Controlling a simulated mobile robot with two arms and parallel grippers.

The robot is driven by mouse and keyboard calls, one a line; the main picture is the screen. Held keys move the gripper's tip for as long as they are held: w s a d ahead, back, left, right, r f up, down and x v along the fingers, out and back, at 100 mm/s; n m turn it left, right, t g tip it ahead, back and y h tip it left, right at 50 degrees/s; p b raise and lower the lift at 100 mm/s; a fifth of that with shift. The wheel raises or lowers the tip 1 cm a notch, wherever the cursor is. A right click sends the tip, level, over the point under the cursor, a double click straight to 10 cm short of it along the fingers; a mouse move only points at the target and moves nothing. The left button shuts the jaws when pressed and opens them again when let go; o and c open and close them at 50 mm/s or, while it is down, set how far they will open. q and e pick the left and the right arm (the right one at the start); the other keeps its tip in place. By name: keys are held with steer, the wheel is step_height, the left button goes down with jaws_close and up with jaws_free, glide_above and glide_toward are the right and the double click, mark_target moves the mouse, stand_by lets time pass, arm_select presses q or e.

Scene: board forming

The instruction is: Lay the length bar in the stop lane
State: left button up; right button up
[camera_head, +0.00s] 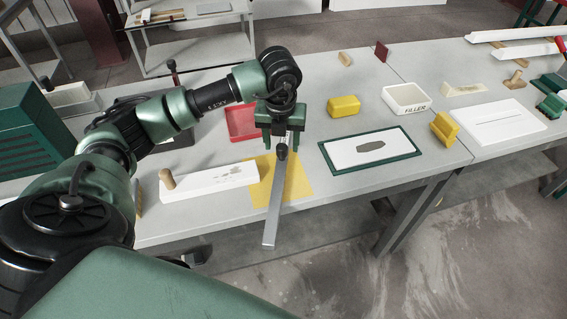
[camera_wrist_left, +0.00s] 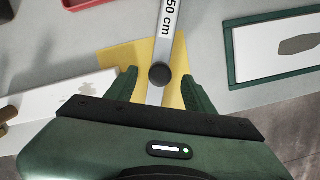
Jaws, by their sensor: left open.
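The length bar (camera_head: 274,205) is a long grey strip with a dark round knob (camera_head: 281,153). It lies over a yellow patch (camera_head: 296,183), and its near end reaches past the table's front edge. I cannot tell which marking is the stop lane. My right gripper is not in view.
A white board (camera_head: 215,182) with a wooden knob is to the left. A green-framed panel (camera_head: 328,161) is to the right. A red tray (camera_head: 233,112) stands behind. A yellow block (camera_head: 343,106) and a white FILLER tray (camera_head: 405,94) are further right.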

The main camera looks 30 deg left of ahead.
mark_target(282, 154)
arm_select(q)
steer(key=f, duration=0.1)
steer(key=f+p, duration=0.1)
steer(key=f, duration=0.1)
steer(key=f+p, duration=0.1)
steer(key=shift+w+a+f, duration=0.15)
steer(key=shift+w+a, duration=0.05)
steer(key=shift+w, duration=0.15)
steer(key=shift+w+f, duration=0.15)
steer(key=shift+f, duration=0.55)
jaws_close()
steer(key=shift+r, duration=0.15)
stand_by(0.3)
